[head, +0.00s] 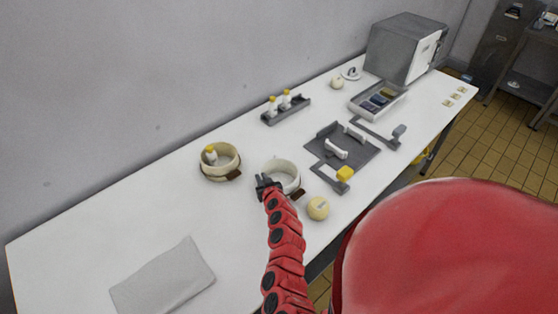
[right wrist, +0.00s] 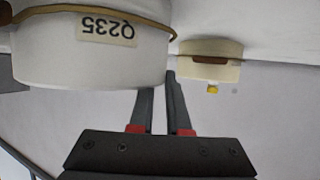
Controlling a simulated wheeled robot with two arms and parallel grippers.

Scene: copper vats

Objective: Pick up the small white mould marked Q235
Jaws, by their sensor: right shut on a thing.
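The small white mould (head: 290,184) is a round, open white vessel with a tan band. It stands at or just above the table, to the right of my right gripper (head: 266,184). In the right wrist view the mould (right wrist: 85,62) fills the upper left, and its Q235 label shows upside down. My right gripper's fingers (right wrist: 161,85) are close together at the mould's edge, shut on its wall. The mould partly hides one finger. I cannot tell whether its base touches the table. My left gripper is not in view.
A pale yellow ball (head: 318,208) lies close right of the white mould. A grey tray (head: 361,155) and a bottle rack (head: 297,113) are behind. The table's left part is mostly clear around a grey cloth (head: 163,279).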

